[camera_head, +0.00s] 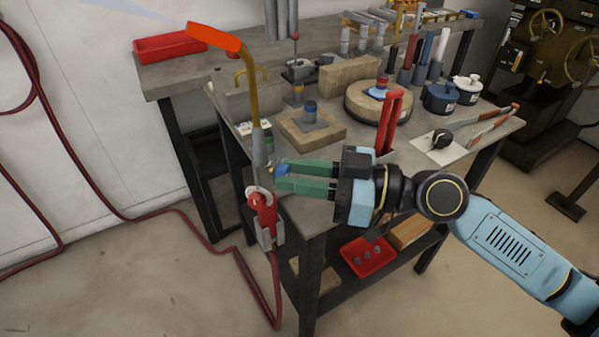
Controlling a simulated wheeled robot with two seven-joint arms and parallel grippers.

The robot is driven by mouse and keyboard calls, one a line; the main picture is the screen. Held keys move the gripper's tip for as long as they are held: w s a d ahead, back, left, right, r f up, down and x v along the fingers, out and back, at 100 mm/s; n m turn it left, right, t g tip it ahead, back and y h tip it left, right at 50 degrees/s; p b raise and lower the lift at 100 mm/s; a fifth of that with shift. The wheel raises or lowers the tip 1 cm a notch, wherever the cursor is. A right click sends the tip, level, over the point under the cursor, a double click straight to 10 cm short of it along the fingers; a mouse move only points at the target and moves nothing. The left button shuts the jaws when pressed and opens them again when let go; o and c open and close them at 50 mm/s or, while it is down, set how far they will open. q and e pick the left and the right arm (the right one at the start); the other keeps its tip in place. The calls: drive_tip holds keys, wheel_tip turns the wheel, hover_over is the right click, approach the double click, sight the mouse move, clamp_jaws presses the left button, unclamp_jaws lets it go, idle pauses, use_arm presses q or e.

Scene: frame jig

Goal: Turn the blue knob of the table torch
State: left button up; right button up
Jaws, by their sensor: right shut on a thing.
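The table torch has an orange nozzle (214,38), a curved brass neck (250,85) and a grey body (259,148). It stands upright at the near left corner of the workbench, with a red part (263,212) in a grey holder below. The blue knob (281,170) sits on the torch's right side, partly hidden by green fingers. My right gripper (278,177) reaches in from the right, with its fingertips closed around the knob. A faint pale blue streak extends up and left from the nozzle. My left gripper is not in view.
A red hose (180,215) runs from the wall to the torch. A red bin (368,257) sits on the lower shelf. Floor at left is clear apart from the hose.

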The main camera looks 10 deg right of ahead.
drive_tip(key=shift+m, duration=0.4)
drive_tip(key=m, duration=0.4)
drive_tip(key=shift+m, duration=0.9)
drive_tip(key=shift+m+t+p, duration=0.3)
drive_tip(key=shift+m+p, duration=0.05)
drive_tip(key=shift+m, duration=0.55)
drive_tip(key=shift+m+p, duration=0.35)
drive_tip(key=shift+m, duration=0.85)
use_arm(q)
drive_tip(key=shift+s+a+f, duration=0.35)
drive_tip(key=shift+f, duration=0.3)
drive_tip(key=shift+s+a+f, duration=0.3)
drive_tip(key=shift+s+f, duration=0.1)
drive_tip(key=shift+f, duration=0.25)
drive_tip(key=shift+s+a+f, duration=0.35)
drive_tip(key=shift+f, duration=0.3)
use_arm(e)
drive_tip(key=shift+s+m, duration=0.1)
drive_tip(key=shift+m, duration=0.8)
use_arm(q)
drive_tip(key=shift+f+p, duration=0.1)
drive_tip(key=shift+p, duration=0.2)
use_arm(e)
drive_tip(key=o, duration=1)
